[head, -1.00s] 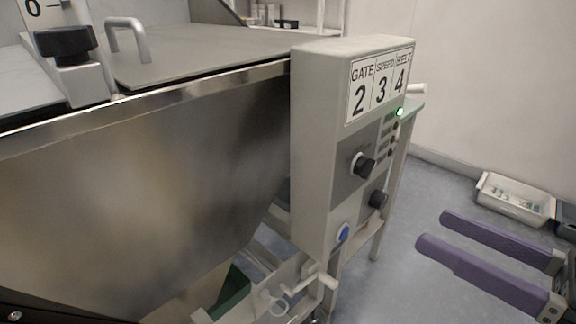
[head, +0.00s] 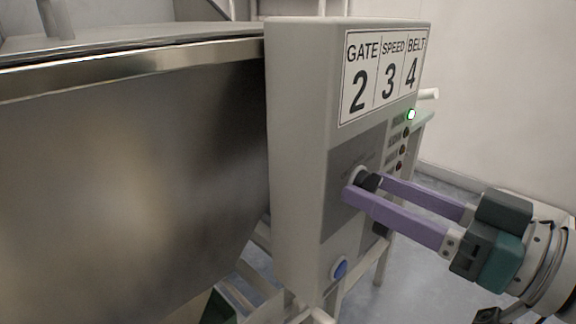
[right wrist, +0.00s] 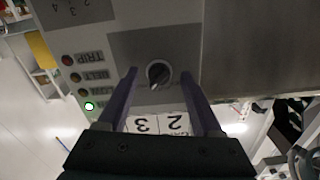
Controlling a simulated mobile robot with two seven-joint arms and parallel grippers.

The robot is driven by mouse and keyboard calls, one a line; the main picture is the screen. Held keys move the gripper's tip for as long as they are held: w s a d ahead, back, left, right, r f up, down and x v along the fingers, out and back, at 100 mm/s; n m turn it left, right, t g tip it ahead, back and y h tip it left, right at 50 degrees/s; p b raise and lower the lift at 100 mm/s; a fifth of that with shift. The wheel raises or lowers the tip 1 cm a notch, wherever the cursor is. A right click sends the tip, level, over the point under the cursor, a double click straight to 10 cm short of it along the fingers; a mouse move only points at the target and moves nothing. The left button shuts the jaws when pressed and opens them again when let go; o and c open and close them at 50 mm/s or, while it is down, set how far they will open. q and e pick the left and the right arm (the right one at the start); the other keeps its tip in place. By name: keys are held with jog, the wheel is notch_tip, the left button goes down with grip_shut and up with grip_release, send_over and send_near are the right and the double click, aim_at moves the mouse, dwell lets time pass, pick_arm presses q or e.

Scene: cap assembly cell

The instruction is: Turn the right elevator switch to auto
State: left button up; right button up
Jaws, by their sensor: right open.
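A grey control box with a sign reading GATE 2, SPEED 3, BELT 4 (head: 385,72) stands in the middle of the head view. Its upper black rotary switch (head: 368,181) has a pale ring; the lettering around it is too small to read. The switch also shows in the right wrist view (right wrist: 159,73), with a light pointer line. My right gripper (head: 365,187) is open, its purple fingers on either side of this switch. In the right wrist view a gap shows between the switch and each finger. A lower dark knob (head: 380,226) is partly hidden behind the fingers. My left gripper is out of view.
A blue button (head: 339,269) is low on the box. A lit green lamp (head: 411,114) is above several unlit lamps at its right edge. A large metal hopper (head: 130,170) fills the left. Open floor lies right of the box.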

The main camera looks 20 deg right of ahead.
jog(key=shift+w, duration=0.1)
grip_shut()
dwell(0.5)
